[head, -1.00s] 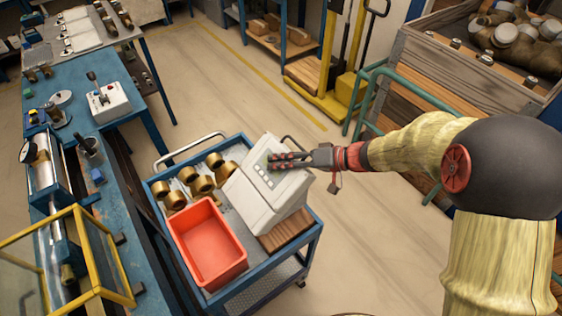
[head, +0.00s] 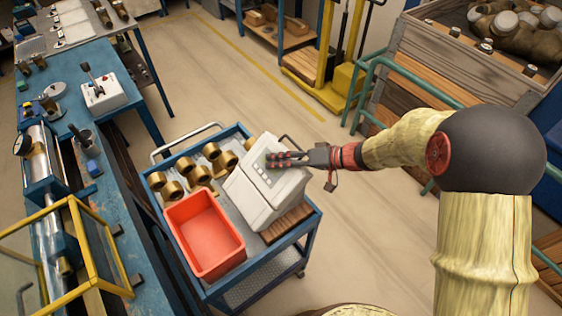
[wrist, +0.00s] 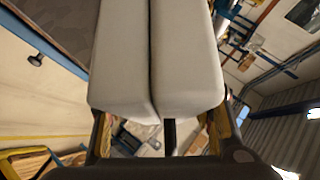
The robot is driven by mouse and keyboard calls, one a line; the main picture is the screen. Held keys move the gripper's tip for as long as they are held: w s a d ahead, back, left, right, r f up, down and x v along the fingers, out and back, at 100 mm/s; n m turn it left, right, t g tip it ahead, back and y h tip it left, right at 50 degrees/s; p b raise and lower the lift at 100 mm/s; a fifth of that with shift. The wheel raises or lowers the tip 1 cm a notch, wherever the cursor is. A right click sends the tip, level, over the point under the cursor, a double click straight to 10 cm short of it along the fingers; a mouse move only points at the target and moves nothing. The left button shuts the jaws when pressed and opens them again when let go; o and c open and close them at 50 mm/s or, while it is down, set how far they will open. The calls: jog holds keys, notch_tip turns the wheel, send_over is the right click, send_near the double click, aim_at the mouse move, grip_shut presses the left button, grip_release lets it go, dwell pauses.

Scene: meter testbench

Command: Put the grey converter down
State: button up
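The grey converter (head: 262,197) is a boxy light-grey unit with a row of small buttons on its sloped face. It is tilted, over the right part of the blue cart (head: 300,240). Whether its underside touches the cart cannot be told. In the wrist view the converter (wrist: 155,60) fills the upper middle as two pale blocks with a dark seam, between the dark finger parts. The grip itself is mostly hidden.
On the cart, a red bin (head: 205,235) stands in front left of the converter, several brass fittings (head: 200,170) lie behind the bin, and a wooden board (head: 287,222) lies at the right. A blue workbench (head: 85,145) is at left. Floor right of the cart is clear.

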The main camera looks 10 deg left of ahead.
jog(key=shift+o, duration=1.4)
jog(key=p+v, duration=0.2)
jog(key=v, duration=1)
